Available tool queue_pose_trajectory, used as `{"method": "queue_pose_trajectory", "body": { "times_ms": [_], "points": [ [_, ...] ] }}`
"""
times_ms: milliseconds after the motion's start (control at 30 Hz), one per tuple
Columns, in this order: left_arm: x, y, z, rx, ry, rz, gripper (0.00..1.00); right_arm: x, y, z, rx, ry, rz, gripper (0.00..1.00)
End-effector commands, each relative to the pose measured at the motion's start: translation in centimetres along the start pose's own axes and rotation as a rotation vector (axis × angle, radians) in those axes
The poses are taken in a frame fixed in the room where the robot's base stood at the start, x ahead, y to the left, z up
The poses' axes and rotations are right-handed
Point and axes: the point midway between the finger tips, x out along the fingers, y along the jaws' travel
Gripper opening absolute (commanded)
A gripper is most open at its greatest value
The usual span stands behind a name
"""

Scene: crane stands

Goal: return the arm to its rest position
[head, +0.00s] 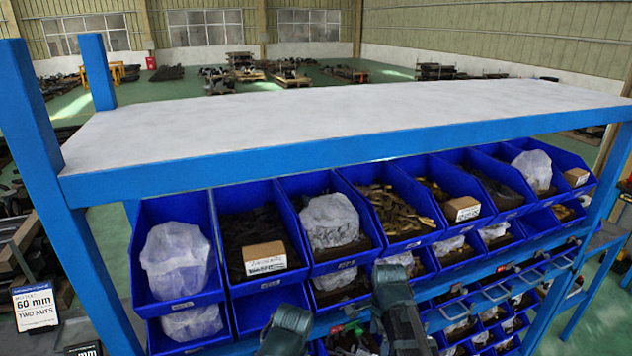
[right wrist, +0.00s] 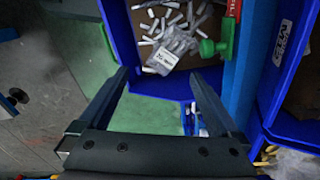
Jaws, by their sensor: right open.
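My right gripper (right wrist: 160,74) is open in the right wrist view, with its two dark fingers apart and nothing between them. Beyond the fingertips is a blue bin (right wrist: 165,88) holding small pale parts and a clear labelled bag (right wrist: 172,52). A green and red clamp-like piece (right wrist: 216,44) is beside the right finger; I cannot tell whether they touch. In the head view, dark links of my arms show at the bottom edge, in front of the rack. No fingertips can be made out there.
A blue rack with a pale top shelf (head: 330,115) fills the head view. Tilted blue bins (head: 143,262) hold bagged and loose parts. Hooks and a rail (head: 500,290) run along its front. A "60 mm two nuts" sign (head: 35,308) stands left. Green floor (head: 385,72) lies behind.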

Motion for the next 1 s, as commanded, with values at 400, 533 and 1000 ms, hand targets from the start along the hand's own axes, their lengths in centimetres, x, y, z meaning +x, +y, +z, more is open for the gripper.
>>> {"method": "queue_pose_trajectory", "body": {
  "times_ms": [400, 533, 1000],
  "points": [
    [0.0, 0.0, 0.0, 0.000, 0.000, 0.000, 0.41, -0.1, 4.4, 0.1, -0.964, 0.019, -0.030, 0.98],
    [0.0, 0.0, 0.0, 0.000, 0.000, 0.000, 0.41, -0.1, 5.2, 0.1, -1.186, 0.028, -0.035, 0.98],
    [5.1, 0.5, -0.3, 0.004, 0.000, -0.001, 0.41, 5.0, 8.6, 6.7, -1.669, 0.028, 0.045, 0.98]
  ]
}}
